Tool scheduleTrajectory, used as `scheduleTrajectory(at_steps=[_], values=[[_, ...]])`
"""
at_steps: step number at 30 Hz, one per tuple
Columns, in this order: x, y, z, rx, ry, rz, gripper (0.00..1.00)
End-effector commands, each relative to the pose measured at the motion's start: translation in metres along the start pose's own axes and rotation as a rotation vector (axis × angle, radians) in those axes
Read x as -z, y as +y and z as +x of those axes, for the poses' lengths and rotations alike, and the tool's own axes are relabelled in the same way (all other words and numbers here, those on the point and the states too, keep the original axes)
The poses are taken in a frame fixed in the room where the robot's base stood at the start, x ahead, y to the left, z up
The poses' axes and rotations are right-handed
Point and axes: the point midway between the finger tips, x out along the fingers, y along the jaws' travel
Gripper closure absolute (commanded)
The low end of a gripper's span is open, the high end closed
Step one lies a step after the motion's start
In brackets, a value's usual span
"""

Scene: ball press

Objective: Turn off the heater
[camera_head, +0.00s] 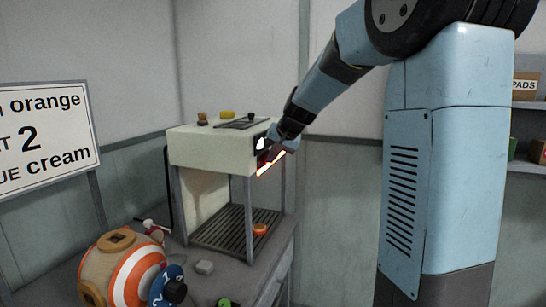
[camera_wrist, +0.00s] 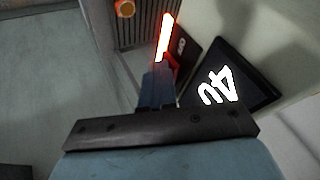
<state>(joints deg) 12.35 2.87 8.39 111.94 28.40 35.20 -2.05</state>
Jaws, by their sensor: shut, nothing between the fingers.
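The heater (camera_head: 212,146) is a cream box on grey legs above a slatted rack. A bar (camera_head: 271,163) on its lower front edge glows white-orange; the bar also shows in the wrist view (camera_wrist: 165,38). In the wrist view a black display (camera_wrist: 245,75) on the heater's front carries bright white characters, seen tilted. A small red part (camera_wrist: 173,64) sits beside the bar, partly hidden by my fingers. My gripper (camera_wrist: 158,72) is shut and empty, its tips close to the red part and the bar; I cannot tell if they touch. In the head view my gripper (camera_head: 284,146) covers part of the heater's front.
The slatted rack (camera_head: 217,236) holds a small orange piece (camera_head: 260,229). Knobs and a dark plate (camera_head: 243,124) lie on the heater's top. An orange-and-white ball (camera_head: 134,268) and a blue numbered dial (camera_head: 168,285) stand at front left. A sign (camera_head: 45,138) stands at left.

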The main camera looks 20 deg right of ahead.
Motion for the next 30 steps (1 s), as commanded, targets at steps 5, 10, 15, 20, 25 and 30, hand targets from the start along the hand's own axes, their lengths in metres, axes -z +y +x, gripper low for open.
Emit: scheduleTrajectory(at_steps=[5, 10, 15, 20, 25, 30], values=[[0.003, -0.01, 0.003, 0.016, -0.002, -0.013, 1.0], [0.009, -0.006, 0.003, 0.016, 0.002, -0.012, 1.0], [0.011, -0.004, 0.003, 0.015, 0.005, -0.011, 1.0], [0.011, -0.003, 0.003, 0.014, 0.005, -0.01, 1.0], [0.011, 0.003, -0.001, 0.014, 0.005, -0.01, 1.0], [0.011, 0.025, -0.011, 0.013, 0.0, -0.012, 1.0]])
